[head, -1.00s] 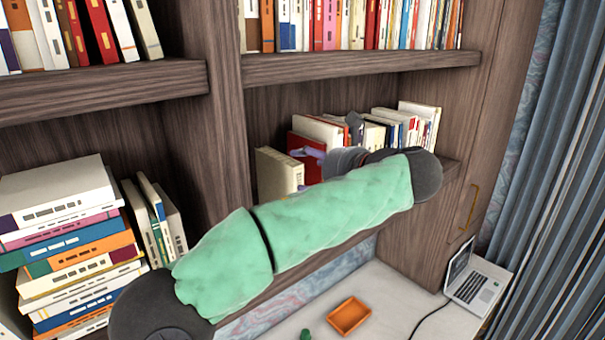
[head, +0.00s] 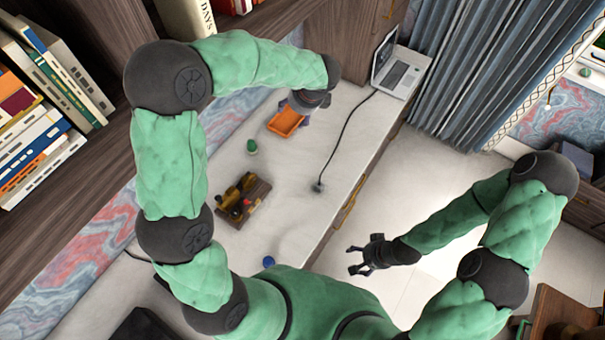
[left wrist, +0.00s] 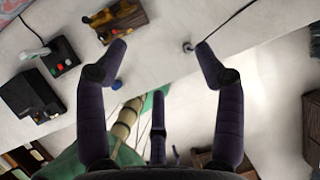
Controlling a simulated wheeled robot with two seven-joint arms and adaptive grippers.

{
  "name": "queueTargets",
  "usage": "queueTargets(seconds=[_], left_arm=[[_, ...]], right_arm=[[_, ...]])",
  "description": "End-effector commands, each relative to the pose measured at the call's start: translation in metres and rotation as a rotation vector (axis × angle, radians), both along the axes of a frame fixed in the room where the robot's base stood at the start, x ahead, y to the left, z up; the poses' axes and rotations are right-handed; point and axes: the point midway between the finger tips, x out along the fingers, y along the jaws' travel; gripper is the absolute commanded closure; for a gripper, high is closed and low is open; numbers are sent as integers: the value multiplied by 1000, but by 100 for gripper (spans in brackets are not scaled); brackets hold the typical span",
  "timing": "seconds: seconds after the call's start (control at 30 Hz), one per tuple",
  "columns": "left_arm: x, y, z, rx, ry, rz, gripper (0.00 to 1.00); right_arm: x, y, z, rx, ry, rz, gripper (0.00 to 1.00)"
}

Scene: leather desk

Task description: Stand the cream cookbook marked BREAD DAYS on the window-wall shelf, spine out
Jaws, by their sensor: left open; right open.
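The cream cookbook (head: 188,18) stands upright on the shelf at the top of the head view, cut off by the frame. Its spine faces out and the word DAYS is readable; the rest of the title is out of view. My left gripper (head: 295,110) is clear of the book, above the desk by the orange tray. In the left wrist view the left gripper (left wrist: 162,50) has its fingers spread wide with nothing between them. My right gripper (head: 362,260) is open and empty, over the floor beyond the desk's front edge.
The desk (head: 290,185) holds an orange tray (head: 286,122), a green object (head: 252,147), a brown wooden holder (head: 243,198), a blue ball (head: 268,262) and a laptop (head: 398,72) with a cable. Books (head: 50,80) fill the left shelf. Curtains (head: 475,70) hang at right.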

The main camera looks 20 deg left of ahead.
Motion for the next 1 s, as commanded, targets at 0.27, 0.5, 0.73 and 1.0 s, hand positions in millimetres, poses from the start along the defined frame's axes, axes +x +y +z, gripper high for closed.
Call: queueTargets(seconds=[0.27,0.5,0.73,1.0], left_arm=[[-116,-79,-190,-542,184,622,31],[-210,-113,-270,-759,226,1426,31],[-260,-107,-299,-746,142,1937,31],[-268,-103,-303,-735,108,2034,31]], right_arm=[[0,0,0,0,0,0,26],[0,0,0,0,0,0,26],[0,0,0,0,0,0,26],[0,0,0,0,0,0,26]])
